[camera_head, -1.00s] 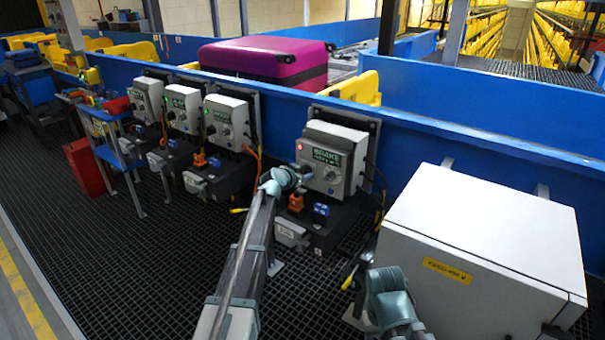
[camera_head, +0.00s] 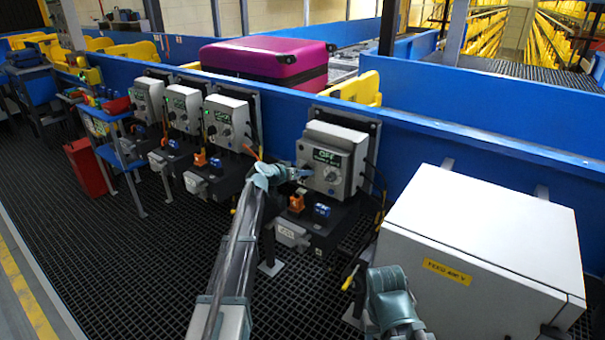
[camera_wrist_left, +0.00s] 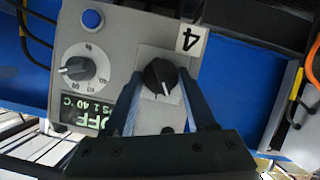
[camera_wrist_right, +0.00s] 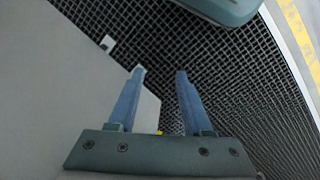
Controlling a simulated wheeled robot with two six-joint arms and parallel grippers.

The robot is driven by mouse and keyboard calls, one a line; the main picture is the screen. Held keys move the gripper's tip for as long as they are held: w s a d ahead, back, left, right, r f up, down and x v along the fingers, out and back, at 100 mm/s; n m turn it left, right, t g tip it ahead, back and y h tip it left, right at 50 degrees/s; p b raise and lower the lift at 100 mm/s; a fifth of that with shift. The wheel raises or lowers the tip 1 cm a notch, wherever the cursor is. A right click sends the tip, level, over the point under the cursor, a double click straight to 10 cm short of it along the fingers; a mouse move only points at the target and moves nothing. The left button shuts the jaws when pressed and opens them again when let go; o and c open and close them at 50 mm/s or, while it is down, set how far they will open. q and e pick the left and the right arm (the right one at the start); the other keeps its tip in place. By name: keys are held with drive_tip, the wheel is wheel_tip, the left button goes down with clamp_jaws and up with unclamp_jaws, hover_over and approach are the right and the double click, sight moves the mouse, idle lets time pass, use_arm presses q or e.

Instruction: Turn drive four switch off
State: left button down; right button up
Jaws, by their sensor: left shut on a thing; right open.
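The grey drive four box (camera_head: 328,160) is mounted on the blue conveyor wall and its display reads OFF. In the left wrist view it carries the label 4 (camera_wrist_left: 190,41), a white-scaled dial (camera_wrist_left: 78,68), a round blue lamp (camera_wrist_left: 92,19) and the black switch knob (camera_wrist_left: 160,77) with a white pointer line. My left gripper (camera_head: 304,174) reaches the box front; in its wrist view the fingers (camera_wrist_left: 160,82) are shut on the switch knob. My right gripper (camera_wrist_right: 160,72) is open and empty, low beside the large grey cabinet.
Several similar drive boxes, one of them here (camera_head: 226,122), line the wall to the left. The grey cabinet (camera_head: 490,240) marked with a yellow label stands right. A magenta suitcase (camera_head: 265,60) lies on the conveyor. Dark grating floor (camera_head: 130,260) is open at the left front.

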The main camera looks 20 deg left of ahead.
use_arm(q)
drive_tip(key=shift+a+f+n+g+h+b, duration=0.2)
drive_tip(key=shift+n+g+h+b, duration=0.15)
drive_tip(key=shift+n+h, duration=0.55)
drive_tip(key=shift+f+n+h+b, duration=0.1)
drive_tip(key=shift+n+h+b, duration=0.5)
drive_tip(key=shift+n, duration=0.4)
drive_tip(key=n+h+b, duration=0.1)
drive_tip(key=n+b, duration=0.1)
drive_tip(key=shift+a+f+n+h, duration=0.1)
drive_tip(key=shift+a+n+h, duration=0.05)
drive_tip(key=shift+n+h, duration=0.2)
drive_tip(key=shift+n+h+b, duration=0.45)
drive_tip(key=shift+n+b, duration=0.45)
drive_tip(key=shift+n, duration=0.05)
drive_tip(key=shift+c, duration=1.1)
unclamp_jaws()
drive_tip(key=shift+w, duration=0.1)
drive_tip(key=shift+a, duration=0.1)
